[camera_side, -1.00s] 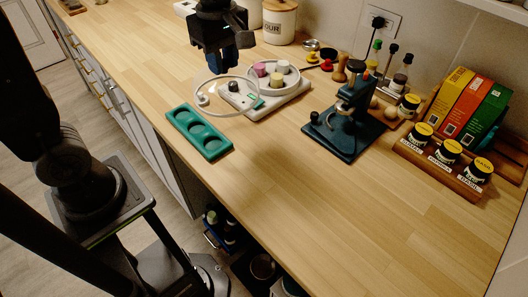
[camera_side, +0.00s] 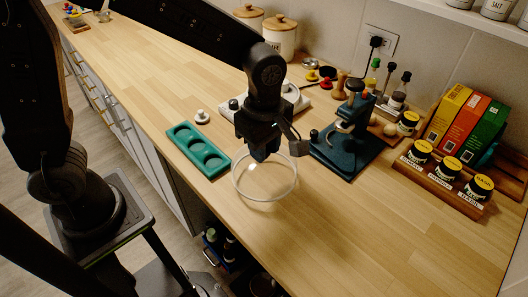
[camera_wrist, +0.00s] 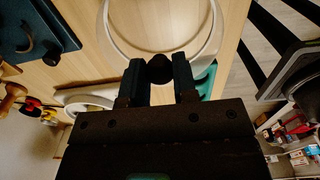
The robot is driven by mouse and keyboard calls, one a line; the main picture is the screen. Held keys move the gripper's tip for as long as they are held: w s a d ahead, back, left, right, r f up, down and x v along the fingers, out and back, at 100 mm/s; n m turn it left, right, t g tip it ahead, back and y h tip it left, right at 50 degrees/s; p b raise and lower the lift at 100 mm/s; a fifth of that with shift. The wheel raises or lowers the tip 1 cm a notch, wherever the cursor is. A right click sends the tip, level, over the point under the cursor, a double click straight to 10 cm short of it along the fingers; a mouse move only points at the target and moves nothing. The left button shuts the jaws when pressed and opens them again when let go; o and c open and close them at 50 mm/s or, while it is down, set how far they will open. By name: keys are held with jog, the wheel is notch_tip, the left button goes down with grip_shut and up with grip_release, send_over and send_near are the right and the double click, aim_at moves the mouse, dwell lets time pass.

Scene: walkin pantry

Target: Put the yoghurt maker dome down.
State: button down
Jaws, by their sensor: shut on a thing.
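The yoghurt maker dome (camera_side: 246,194) is a clear dome with a pale round rim, held over the front middle of the wooden counter. I cannot tell whether its rim touches the wood. My gripper (camera_side: 262,156) is above it, pointing down and shut on its black knob. In the wrist view my gripper (camera_wrist: 159,76) has the dark knob between its fingers, and the dome's rim (camera_wrist: 109,35) curves around beyond it. The yoghurt maker base (camera_side: 226,109) stands behind, mostly hidden by my arm.
A green tray (camera_side: 213,165) with round hollows lies left of the dome. A small white knobbed piece (camera_side: 201,117) is behind the tray. A dark press-like stand (camera_side: 345,165) is close on the right. A jar rack (camera_side: 437,185) stands further right. The front right counter is bare.

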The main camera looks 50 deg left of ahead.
jog(key=shift+f, duration=1.05)
jog(key=shift+f, duration=0.1)
jog(key=c, duration=0.9)
grip_release()
notch_tip(320, 180, up, 12)
jog(key=s+a+r+m+t, duration=0.1)
jog(key=s+a+m+t, duration=0.4)
jog(key=s+a+m, duration=0.7)
jog(key=shift+r+m+t, duration=0.15)
jog(key=shift+m+t, duration=0.15)
jog(key=shift+m, duration=2.7)
